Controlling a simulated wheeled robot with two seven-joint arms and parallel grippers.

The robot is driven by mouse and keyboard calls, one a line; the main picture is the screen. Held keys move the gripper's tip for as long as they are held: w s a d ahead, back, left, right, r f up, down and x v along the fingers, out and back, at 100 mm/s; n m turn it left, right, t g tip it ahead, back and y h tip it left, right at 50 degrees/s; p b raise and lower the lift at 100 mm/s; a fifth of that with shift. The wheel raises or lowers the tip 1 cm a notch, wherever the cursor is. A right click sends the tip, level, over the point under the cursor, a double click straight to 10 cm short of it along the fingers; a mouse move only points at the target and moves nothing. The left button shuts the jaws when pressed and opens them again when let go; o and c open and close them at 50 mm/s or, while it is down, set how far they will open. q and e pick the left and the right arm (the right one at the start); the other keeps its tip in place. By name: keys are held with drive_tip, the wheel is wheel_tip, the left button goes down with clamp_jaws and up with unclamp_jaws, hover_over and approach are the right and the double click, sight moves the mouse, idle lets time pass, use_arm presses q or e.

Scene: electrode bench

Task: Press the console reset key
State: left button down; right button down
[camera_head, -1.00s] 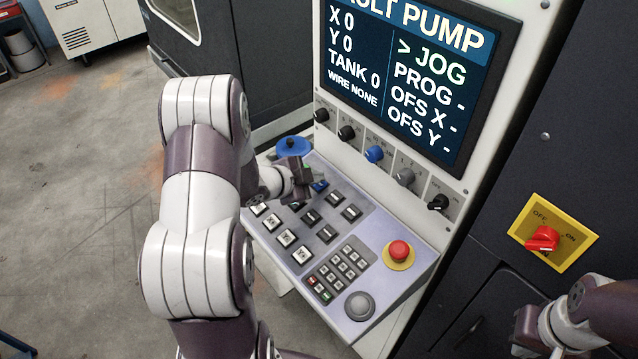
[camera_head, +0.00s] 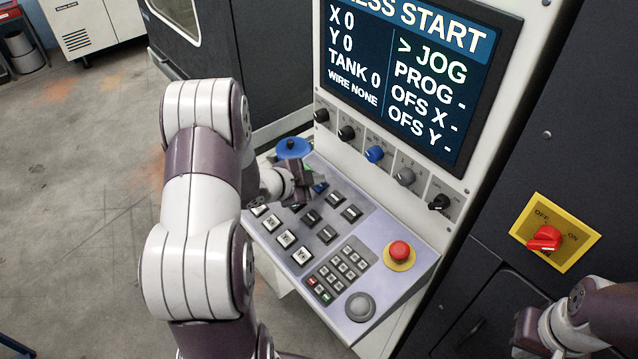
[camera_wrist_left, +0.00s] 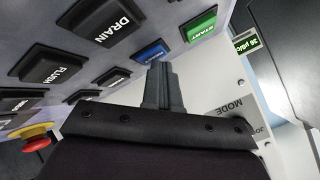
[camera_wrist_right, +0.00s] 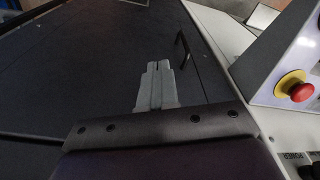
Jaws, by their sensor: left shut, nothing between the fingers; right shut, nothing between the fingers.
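The console panel (camera_head: 375,255) slopes below the screen (camera_head: 410,70), which reads "...ESS START" at its top. A blue key (camera_wrist_left: 151,52) shows in the left wrist view beside the green START key (camera_wrist_left: 199,25). I cannot read the blue key's label. My left gripper (camera_wrist_left: 158,68) is shut and empty, its tips close to the blue key; I cannot tell whether they touch it. In the head view the left gripper (camera_head: 303,192) partly hides the panel's upper left keys. My right gripper (camera_wrist_right: 157,67) is shut and empty, away from the panel.
The DRAIN key (camera_wrist_left: 104,25) and FLUSH key (camera_wrist_left: 55,67) lie near the left gripper. A red emergency button (camera_head: 400,250) sits on the panel's right. A red switch (camera_head: 545,239) on a yellow plate is further right. Knobs line the strip below the screen.

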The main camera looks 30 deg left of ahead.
use_arm(q)
drive_tip(key=shift+s+r+p, duration=0.2)
drive_tip(key=shift+r+p, duration=0.5)
drive_tip(key=shift+r, duration=0.05)
drive_tip(key=shift+r, duration=0.15)
drive_tip(key=r+p, duration=0.3)
drive_tip(key=s+r+p, duration=0.1)
drive_tip(key=shift+a+r, duration=0.25)
drive_tip(key=shift+r, duration=0.1)
idle(0.6)
